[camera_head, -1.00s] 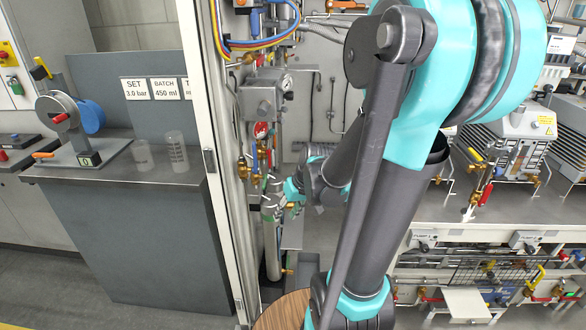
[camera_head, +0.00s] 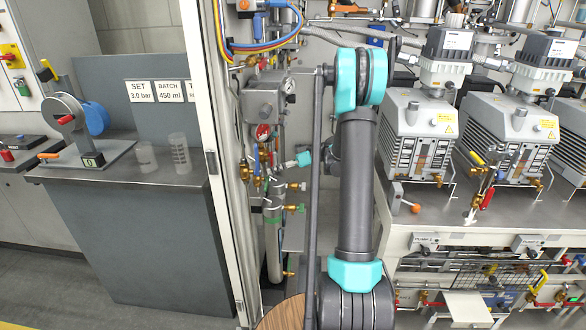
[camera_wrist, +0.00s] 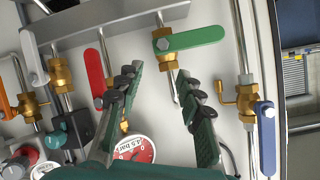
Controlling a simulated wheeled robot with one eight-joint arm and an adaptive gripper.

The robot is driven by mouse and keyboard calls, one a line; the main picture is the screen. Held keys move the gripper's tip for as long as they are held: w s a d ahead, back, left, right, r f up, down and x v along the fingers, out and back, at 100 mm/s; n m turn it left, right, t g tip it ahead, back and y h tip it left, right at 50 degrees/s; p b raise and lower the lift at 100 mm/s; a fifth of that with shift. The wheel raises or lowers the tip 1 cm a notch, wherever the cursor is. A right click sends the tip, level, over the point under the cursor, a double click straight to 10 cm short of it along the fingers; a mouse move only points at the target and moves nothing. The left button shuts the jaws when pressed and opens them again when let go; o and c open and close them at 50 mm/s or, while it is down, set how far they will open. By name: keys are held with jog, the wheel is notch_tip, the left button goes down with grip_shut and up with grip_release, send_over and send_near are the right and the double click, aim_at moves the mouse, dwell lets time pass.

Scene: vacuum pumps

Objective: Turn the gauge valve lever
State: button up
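In the wrist view a round white-and-red gauge (camera_wrist: 135,150) is partly hidden behind my left finger. A red lever (camera_wrist: 95,72) stands above it on a pipe that appears to lead to the gauge; the finger covers part of its valve. My gripper (camera_wrist: 158,76) is open and empty. Its fingertips are just below a green lever (camera_wrist: 195,39) on a brass valve, with a pipe between the fingers. Contact cannot be told. In the head view the red-marked gauge (camera_head: 263,131) is left of my arm; the gripper is not clearly visible there.
Orange (camera_wrist: 6,106) and blue levers (camera_wrist: 267,140) flank these valves. A metal bar (camera_wrist: 110,27) crosses above. In the head view a grey box (camera_head: 265,101) and pipes crowd the panel beside a white post (camera_head: 203,150). Pumps (camera_head: 420,130) stand on a bench at right.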

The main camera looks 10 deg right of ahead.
jog(key=w+d+f+n+t+y, duration=0.1)
jog(key=w+d+f+n+y, duration=0.3)
jog(key=d, duration=0.4)
jog(key=w+n, duration=0.1)
jog(key=w, duration=0.1)
jog(key=shift+w+f+y, duration=0.15)
jog(key=shift+w+y, duration=0.15)
jog(key=shift+y, duration=0.1)
jog(key=shift+x, duration=4.45)
jog(key=shift+w, duration=0.1)
jog(key=shift+c, duration=0.5)
grip_shut()
